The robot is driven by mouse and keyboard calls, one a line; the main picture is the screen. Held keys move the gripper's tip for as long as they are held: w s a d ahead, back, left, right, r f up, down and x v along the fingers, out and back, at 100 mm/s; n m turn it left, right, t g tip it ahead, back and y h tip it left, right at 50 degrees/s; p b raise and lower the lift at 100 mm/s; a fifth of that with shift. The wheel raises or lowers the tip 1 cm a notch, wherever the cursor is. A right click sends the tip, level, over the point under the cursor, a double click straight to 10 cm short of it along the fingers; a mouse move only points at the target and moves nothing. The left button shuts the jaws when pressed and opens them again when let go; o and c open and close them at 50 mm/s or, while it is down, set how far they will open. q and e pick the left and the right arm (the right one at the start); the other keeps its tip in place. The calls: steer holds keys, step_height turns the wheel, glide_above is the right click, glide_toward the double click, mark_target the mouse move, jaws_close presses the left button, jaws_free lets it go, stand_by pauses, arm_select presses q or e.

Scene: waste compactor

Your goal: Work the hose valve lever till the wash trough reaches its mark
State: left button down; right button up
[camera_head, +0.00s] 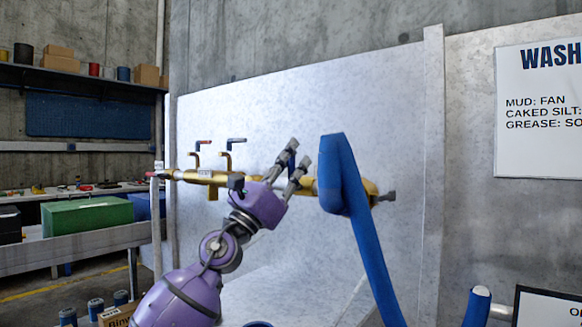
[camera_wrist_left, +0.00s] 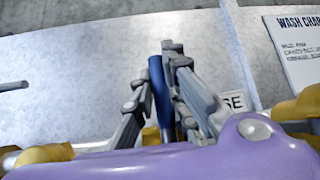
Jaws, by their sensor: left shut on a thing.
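My left gripper (camera_head: 297,160) reaches up from below at the brass pipe (camera_head: 190,175). Its two grey fingers are shut on an upright blue lever (camera_wrist_left: 159,92), which shows between them in the left wrist view. The brass pipework runs along a pale metal wall, and its middle is hidden behind my gripper. A broad blue hose (camera_head: 347,185) loops over the pipe's right part and hangs down. The trough's water level and its mark cannot be made out. My right gripper is not in view.
Two small taps, one with a red handle (camera_head: 204,142) and one with a blue handle (camera_head: 237,140), stand above the pipe. The hose hangs close to the right of my gripper. A green box (camera_head: 88,216) sits on a bench at left. A wash sign (camera_head: 540,110) hangs at right.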

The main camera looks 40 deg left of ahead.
arm_select(q)
steer(key=shift+d, duration=0.1)
steer(key=c, duration=1.7)
jaws_free()
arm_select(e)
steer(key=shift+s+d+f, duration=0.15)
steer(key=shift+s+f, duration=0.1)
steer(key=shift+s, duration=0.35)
arm_select(q)
steer(key=shift+s+f, duration=0.2)
steer(key=shift+f, duration=0.05)
steer(key=v, duration=1.1)
steer(key=shift+s+f, duration=0.15)
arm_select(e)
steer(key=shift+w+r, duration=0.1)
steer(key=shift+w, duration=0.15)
